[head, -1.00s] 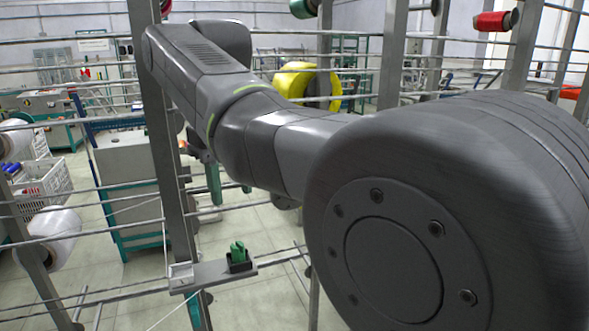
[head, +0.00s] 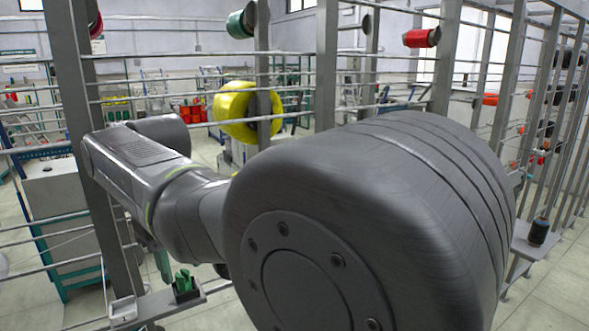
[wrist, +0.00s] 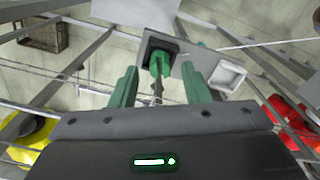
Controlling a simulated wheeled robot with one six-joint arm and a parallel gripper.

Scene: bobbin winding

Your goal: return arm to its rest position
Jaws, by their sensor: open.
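My dark grey arm spans the head view from the big joint at right to the upper left, then bends down. My gripper (wrist: 159,75) is open in the wrist view, its two green fingers apart with nothing held between them. Past the fingertips, a green piece (wrist: 160,62) stands in a black holder on a grey bracket plate (wrist: 190,60). In the head view the same green piece (head: 185,280) and plate (head: 155,305) sit low at left. There my gripper (head: 163,266) shows only in part, just above and left of the green piece.
Grey upright posts and horizontal rails (head: 80,100) surround my arm. Green (head: 240,22) and red (head: 422,38) spools are mounted high. A yellow coil (head: 235,110) is behind the arm. A black spool (head: 538,232) stands on a shelf at right. A grey cabinet (head: 55,200) is at left.

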